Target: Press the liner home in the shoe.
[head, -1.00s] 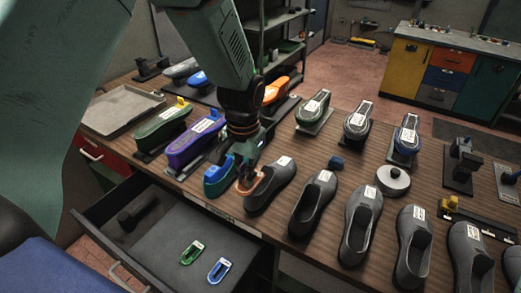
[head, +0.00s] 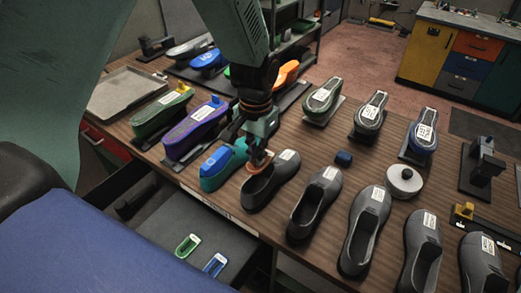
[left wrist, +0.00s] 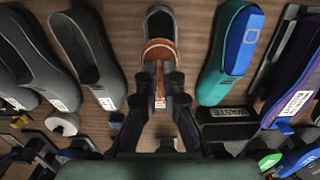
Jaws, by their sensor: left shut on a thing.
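My left gripper (head: 256,148) is shut on an orange-brown U-shaped liner (head: 258,163). It holds the liner over the leftmost dark grey shoe (head: 270,190), near the opening. In the left wrist view, the liner (left wrist: 158,48) lies between the shoe's heel end (left wrist: 160,17) and my fingers (left wrist: 158,88). I cannot tell whether the liner touches the shoe's inside. The shoe's toe carries a white label and is partly hidden by the fingers in the wrist view. My right gripper is not in view.
A teal shoe form with a blue top (head: 222,165) stands close on the left. More grey shoes (head: 315,205) line the front edge to the right. A green liner (head: 188,246) and a blue liner (head: 215,264) lie in the open drawer. A white round puck (head: 403,181) sits behind the shoes.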

